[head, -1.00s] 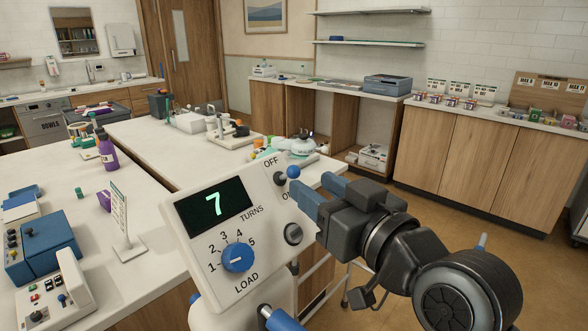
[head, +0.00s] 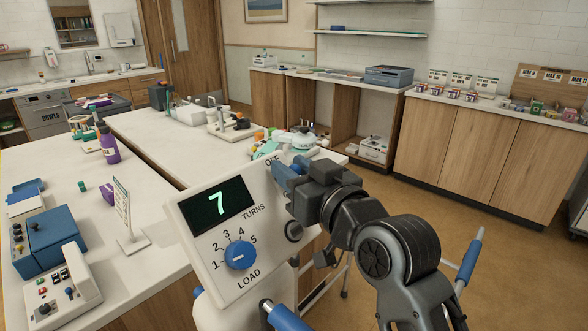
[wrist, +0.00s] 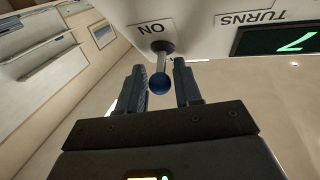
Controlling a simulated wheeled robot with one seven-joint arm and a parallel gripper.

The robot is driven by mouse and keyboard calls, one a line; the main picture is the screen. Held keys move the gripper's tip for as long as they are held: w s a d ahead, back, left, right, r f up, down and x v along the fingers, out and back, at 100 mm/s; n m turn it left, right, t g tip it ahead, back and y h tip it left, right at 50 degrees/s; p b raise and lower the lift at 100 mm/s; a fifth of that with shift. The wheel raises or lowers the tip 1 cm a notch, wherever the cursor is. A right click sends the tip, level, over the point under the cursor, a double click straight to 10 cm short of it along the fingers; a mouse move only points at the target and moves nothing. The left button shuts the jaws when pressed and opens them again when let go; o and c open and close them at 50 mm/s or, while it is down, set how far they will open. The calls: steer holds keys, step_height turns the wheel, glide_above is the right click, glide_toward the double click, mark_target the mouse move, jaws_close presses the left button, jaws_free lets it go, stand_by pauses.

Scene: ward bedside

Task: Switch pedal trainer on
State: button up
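The pedal trainer's white console (head: 188,234) stands in front of me in the head view. Its dark display (head: 235,201) shows a lit 7, and its blue load dial (head: 240,256) is below. In the wrist view, the toggle switch's blue ball (wrist: 160,86) sits on a metal stem that tilts away from the ON label, toward the OFF side. My gripper (head: 283,172) is at the switch and covers it and the ON label in the head view. In the wrist view my gripper (wrist: 159,68) is open, one finger on each side of the lever, with gaps showing.
A dark round knob (head: 293,232) is on the console just below my gripper. A white counter (head: 60,165) with a purple bottle (head: 108,143), a sign stand (head: 124,215) and blue devices lies to the left.

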jaws_close()
steer(key=f+b, duration=0.1)
steer(key=b, duration=0.2)
steer(key=shift+d+t, duration=0.1)
steer(key=shift+t, duration=0.2)
steer(key=t+y+b, duration=0.1)
steer(key=b, duration=0.3)
steer(key=m+t+y+b, duration=0.1)
steer(key=b, duration=0.4)
steer(key=shift+s+d+f, duration=0.2)
steer(key=shift+f, duration=0.2)
steer(key=shift+m+t+b, duration=0.3)
steer(key=shift+t+b, duration=0.4)
steer(key=shift+b, duration=0.4)
steer(key=shift+r, duration=0.1)
steer(key=shift+o, duration=1.4)
jaws_free()
steer(key=shift+s, duration=0.1)
